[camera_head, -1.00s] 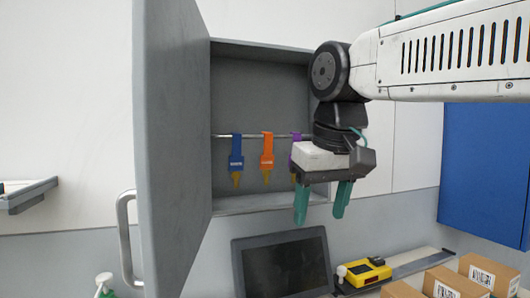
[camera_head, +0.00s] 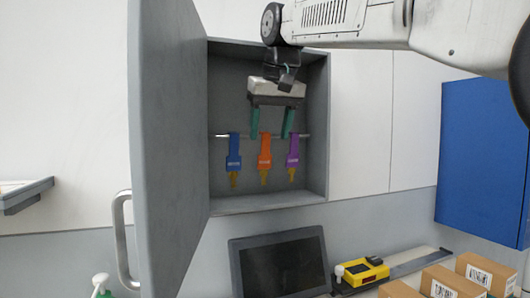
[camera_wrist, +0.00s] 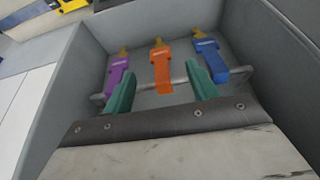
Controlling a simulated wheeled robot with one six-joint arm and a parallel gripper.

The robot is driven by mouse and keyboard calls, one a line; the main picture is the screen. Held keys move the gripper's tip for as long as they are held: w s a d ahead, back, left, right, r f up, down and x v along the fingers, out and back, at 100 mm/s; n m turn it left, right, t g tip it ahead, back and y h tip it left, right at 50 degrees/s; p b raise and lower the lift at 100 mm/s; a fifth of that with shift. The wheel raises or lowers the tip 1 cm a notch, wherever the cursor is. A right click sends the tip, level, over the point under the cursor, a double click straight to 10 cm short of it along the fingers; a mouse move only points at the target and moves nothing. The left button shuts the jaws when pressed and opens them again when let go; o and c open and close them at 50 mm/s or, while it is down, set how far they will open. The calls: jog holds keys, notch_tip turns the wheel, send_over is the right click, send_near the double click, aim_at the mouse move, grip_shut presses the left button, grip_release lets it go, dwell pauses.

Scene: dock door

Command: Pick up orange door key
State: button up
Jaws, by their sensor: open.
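The orange door key (camera_head: 265,152) hangs from a thin rail in the open grey wall cabinet, between a blue key and a purple key. My gripper (camera_head: 271,136) points down from above, its two teal fingers apart and empty. In the head view the fingertips are near rail height, one either side of the orange tag's top. In the wrist view the orange key (camera_wrist: 161,70) lies between and beyond the fingers (camera_wrist: 162,80). I cannot tell how far the fingers are from the rail in depth.
The blue key (camera_head: 234,152) hangs to the left and the purple key (camera_head: 293,150) to the right, close by. The cabinet door (camera_head: 165,150) stands open at left. Below are a dark screen (camera_head: 280,265), a yellow device (camera_head: 363,272) and cardboard boxes (camera_head: 440,283).

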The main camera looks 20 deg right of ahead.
aim_at(266, 147)
jog(key=shift+w+f, duration=0.1)
jog(key=shift+w, duration=0.4)
jog(key=x, duration=0.4)
jog(key=shift+w+f, duration=0.15)
jog(key=shift+f, duration=0.25)
jog(key=c, duration=1.2)
